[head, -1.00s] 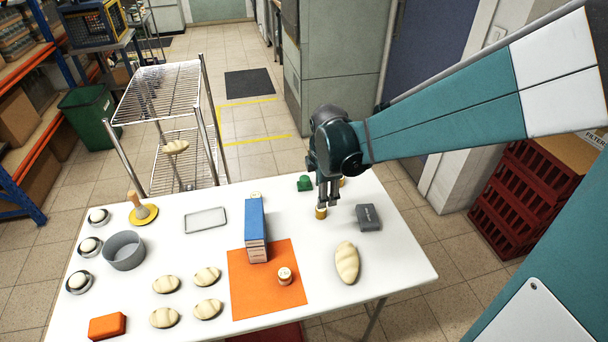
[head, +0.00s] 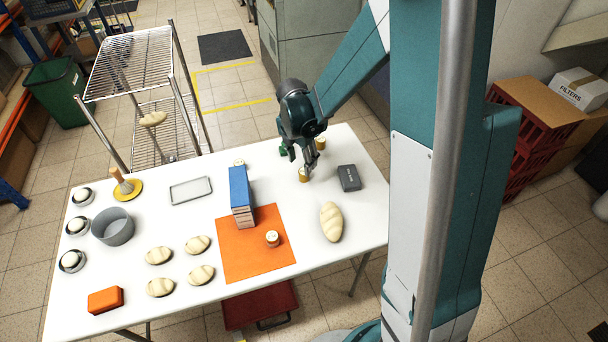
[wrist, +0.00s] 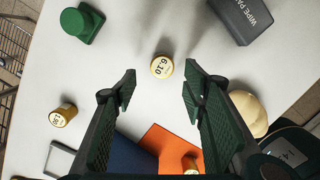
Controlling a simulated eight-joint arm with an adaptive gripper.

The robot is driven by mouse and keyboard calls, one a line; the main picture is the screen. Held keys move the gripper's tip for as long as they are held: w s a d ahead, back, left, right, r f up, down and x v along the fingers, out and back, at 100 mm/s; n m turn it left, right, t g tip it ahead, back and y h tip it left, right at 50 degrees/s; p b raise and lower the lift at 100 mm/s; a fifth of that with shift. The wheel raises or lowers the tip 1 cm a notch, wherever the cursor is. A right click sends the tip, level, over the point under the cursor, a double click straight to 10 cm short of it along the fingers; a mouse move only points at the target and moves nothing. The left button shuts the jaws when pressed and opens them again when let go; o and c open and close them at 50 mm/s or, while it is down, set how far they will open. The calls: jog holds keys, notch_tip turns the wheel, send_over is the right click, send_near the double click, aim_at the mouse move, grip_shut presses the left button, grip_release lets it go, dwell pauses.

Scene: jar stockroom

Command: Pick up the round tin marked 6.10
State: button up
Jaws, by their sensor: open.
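The round tin marked 6.10 (wrist: 162,67) has a pale lid and stands upright on the white table. In the wrist view it lies just ahead of the gap between my fingertips, about centred. In the head view the same tin (head: 304,176) shows yellowish sides, right by my fingers. My gripper (wrist: 160,90) is open and empty, pointing down at the table. It also shows in the head view (head: 300,164). Whether the fingers are level with the tin cannot be told.
A grey wipe pack (head: 349,177), a green object (wrist: 82,22) and another tin (head: 320,143) stand close by. A bread loaf (head: 331,221) lies nearer. Another tin (wrist: 63,115) stands behind the box.

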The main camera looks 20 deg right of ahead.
dwell(0.3)
jog(key=shift+d+f+b, duration=0.15)
jog(key=shift+f+b, duration=0.15)
jog(key=shift+f, duration=0.95)
jog(key=shift+w+d+f+b, duration=0.15)
jog(key=shift+f+b, duration=0.15)
jog(key=shift+f, duration=0.55)
jog(key=shift+s+d+f+b, duration=0.15)
jog(key=shift+f+b, duration=0.1)
jog(key=shift+f, duration=0.65)
jog(key=shift+w+d+f+b, duration=0.15)
jog(key=shift+f+b, duration=0.15)
jog(key=shift+f, duration=0.55)
jog(key=shift+c, duration=0.5)
jog(key=c, duration=0.9)
